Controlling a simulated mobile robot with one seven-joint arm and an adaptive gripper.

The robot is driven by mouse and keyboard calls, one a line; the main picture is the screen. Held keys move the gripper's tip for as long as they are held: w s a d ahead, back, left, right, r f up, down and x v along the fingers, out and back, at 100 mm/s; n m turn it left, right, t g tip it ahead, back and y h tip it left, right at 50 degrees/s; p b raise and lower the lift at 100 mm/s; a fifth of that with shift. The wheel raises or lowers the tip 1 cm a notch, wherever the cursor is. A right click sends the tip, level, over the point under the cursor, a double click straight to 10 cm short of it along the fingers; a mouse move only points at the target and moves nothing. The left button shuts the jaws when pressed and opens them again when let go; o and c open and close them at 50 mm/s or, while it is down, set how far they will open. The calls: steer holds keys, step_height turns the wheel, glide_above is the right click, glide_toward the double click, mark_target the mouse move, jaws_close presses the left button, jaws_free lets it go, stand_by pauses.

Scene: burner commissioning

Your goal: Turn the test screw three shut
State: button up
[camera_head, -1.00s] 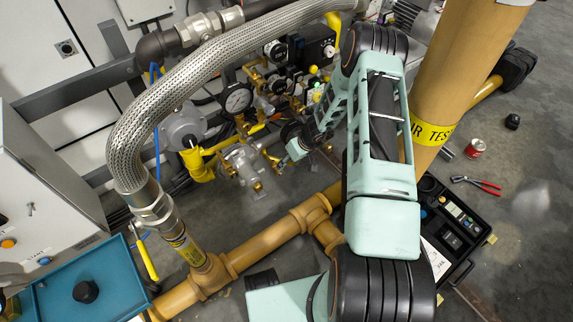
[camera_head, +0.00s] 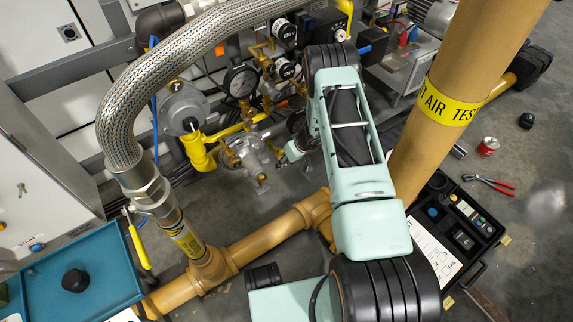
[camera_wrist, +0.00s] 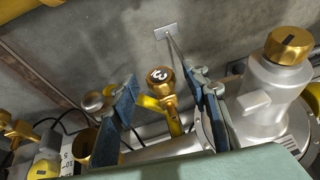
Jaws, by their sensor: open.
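The brass test screw marked 3 (camera_wrist: 160,77) stands in the middle of the wrist view, on a brass stem next to a yellow pipe. My gripper (camera_wrist: 163,88) is open. Its two blue-grey fingers stand to the left and right of the screw head, with a visible gap on both sides. I cannot tell how far the fingertips are from the screw in depth. In the head view my arm hides most of my gripper, and I cannot pick out the screw among the brass fittings.
A silver body with a brass cap (camera_wrist: 288,48) stands close right of my gripper in the wrist view. In the head view a pressure gauge (camera_head: 240,81), a braided hose (camera_head: 125,110) and a yellow-brown pipe (camera_head: 265,240) crowd the area. An open black case (camera_head: 470,272) lies right.

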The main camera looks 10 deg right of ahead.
steer(key=shift+w+f, duration=0.1)
steer(key=shift+f, duration=0.15)
steer(key=c, duration=1.2)
steer(key=shift+o, duration=0.2)
steer(key=shift+f+y+b, duration=0.1)
steer(key=shift+y+b, duration=0.2)
steer(key=shift+b, duration=0.2)
steer(key=shift+w+d+m+g+y+b, duration=0.1)
steer(key=shift+d+m+g+y+b, duration=0.3)
steer(key=shift+y, duration=0.7)
steer(key=shift+w+a+m+g+y+b, duration=0.15)
steer(key=shift+g+y+b, duration=0.4)
steer(key=shift+y, duration=0.55)
steer(key=shift+d, duration=0.1)
